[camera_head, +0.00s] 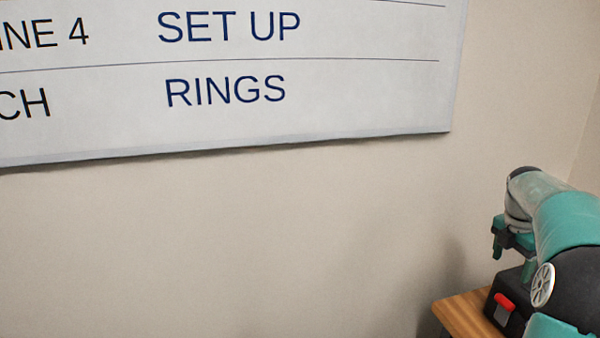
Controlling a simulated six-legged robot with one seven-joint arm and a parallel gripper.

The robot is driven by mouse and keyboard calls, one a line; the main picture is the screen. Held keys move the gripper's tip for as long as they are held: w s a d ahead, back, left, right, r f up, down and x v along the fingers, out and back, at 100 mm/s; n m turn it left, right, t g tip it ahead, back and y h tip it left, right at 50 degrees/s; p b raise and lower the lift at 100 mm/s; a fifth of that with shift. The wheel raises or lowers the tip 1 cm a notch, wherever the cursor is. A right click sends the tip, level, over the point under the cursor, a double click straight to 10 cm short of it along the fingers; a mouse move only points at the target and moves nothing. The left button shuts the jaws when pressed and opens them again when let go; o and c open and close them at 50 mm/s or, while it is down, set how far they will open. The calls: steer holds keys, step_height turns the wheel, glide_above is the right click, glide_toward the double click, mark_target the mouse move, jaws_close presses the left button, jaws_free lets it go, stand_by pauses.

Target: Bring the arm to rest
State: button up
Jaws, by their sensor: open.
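My arm, teal and dark grey, comes in from the right edge and bends over at the top. My gripper (513,257) hangs at its end with the fingers pointing down. Its two green fingers stand apart, and I see nothing between them. It is above or in front of a dark box (509,317) on a wooden surface; I cannot tell the gap between them. The lower part of the arm is cut off by the frame.
The wooden top (462,309) shows only its corner at the bottom right. A red part (505,300) shows on the dark box. A white spoked disc (542,285) is beside my arm. A white board (330,105) with lettering hangs on the bare wall (220,250).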

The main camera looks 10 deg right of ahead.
steer(key=s+a+r+m+t, duration=0.1)
steer(key=a+r+m, duration=0.15)
steer(key=a, duration=0.65)
steer(key=s+a+r+m+t, duration=0.1)
steer(key=a+r+m, duration=0.15)
steer(key=a, duration=0.65)
steer(key=s+a+r+m+t, duration=0.15)
steer(key=a+m, duration=0.25)
steer(key=a, duration=0.6)
steer(key=s+a+f+m+t+y, duration=0.1)
steer(key=s+a+f+m, duration=0.1)
steer(key=s+a+m, duration=0.2)
steer(key=s+a+f+m+t, duration=0.1)
steer(key=s+a+f+m, duration=0.2)
steer(key=s+a, duration=0.7)
steer(key=a+m, duration=0.2)
steer(key=shift+s+f+m+y, duration=0.2)
steer(key=shift+s+m+y, duration=0.1)
steer(key=shift+s+y, duration=0.1)
